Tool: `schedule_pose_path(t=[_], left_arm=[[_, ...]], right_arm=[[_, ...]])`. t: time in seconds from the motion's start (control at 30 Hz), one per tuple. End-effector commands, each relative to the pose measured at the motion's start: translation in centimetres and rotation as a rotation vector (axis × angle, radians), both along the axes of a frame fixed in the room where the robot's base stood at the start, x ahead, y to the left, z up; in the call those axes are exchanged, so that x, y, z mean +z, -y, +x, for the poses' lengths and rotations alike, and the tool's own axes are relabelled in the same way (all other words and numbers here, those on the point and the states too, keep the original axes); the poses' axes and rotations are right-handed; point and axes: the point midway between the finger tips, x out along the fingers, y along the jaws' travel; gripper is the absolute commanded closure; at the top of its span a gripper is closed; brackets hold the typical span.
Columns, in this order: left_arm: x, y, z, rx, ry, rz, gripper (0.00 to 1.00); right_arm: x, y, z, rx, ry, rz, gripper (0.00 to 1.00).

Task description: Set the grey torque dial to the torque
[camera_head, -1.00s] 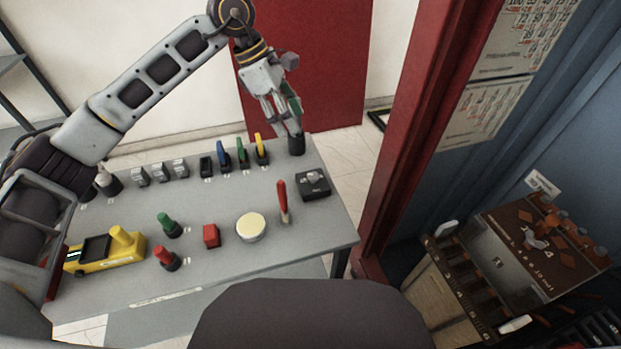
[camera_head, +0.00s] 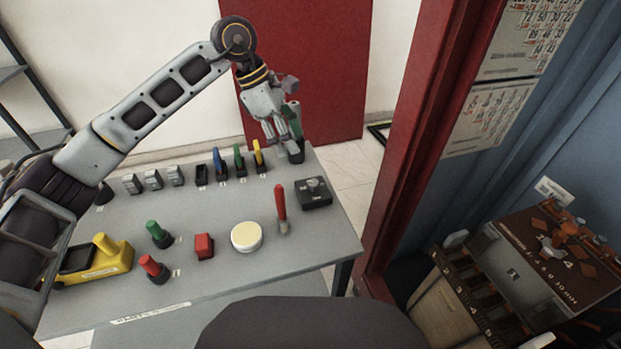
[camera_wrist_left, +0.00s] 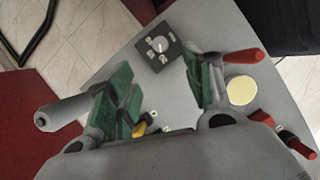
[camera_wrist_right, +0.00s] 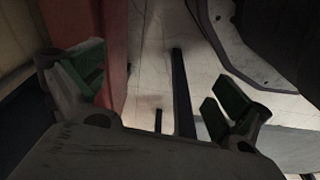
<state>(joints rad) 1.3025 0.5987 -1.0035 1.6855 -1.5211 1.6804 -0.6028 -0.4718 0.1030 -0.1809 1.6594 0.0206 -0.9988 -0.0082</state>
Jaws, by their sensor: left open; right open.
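The torque dial is a grey knob on a small black box (camera_head: 314,192) near the table's right edge. It also shows in the left wrist view (camera_wrist_left: 159,46), with pale marks around the knob. My left gripper (camera_head: 282,140) is open above the table's far right corner, behind the black box and apart from it. In the left wrist view, the open green-padded fingers (camera_wrist_left: 162,90) have nothing clearly between them. A grey cylinder (camera_wrist_left: 62,112) stands beside the left-hand finger; whether they touch cannot be told. My right gripper (camera_wrist_right: 165,100) is open and empty, outside the head view.
The grey table (camera_head: 215,215) holds a red-handled lever (camera_head: 280,202), a cream round button (camera_head: 246,236), a red block (camera_head: 204,246), and a yellow device (camera_head: 97,261). Several coloured switches (camera_head: 239,161) line the back. A red post (camera_head: 425,130) rises to the right.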

Motion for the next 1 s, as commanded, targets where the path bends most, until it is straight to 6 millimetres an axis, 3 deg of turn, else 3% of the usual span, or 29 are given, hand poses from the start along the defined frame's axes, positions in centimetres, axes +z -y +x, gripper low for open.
schedule_pose_path(t=[0.37,1.0], left_arm=[[-1.9,0.8,-0.1,-0.001,-0.002,0.000,0.49],[-9.6,4.0,-0.4,-0.001,-0.002,0.000,0.49]], right_arm=[[0.4,-0.1,0.0,0.001,-0.004,0.001,0.00],[2.9,-0.8,0.5,0.006,-0.016,0.008,0.00]])
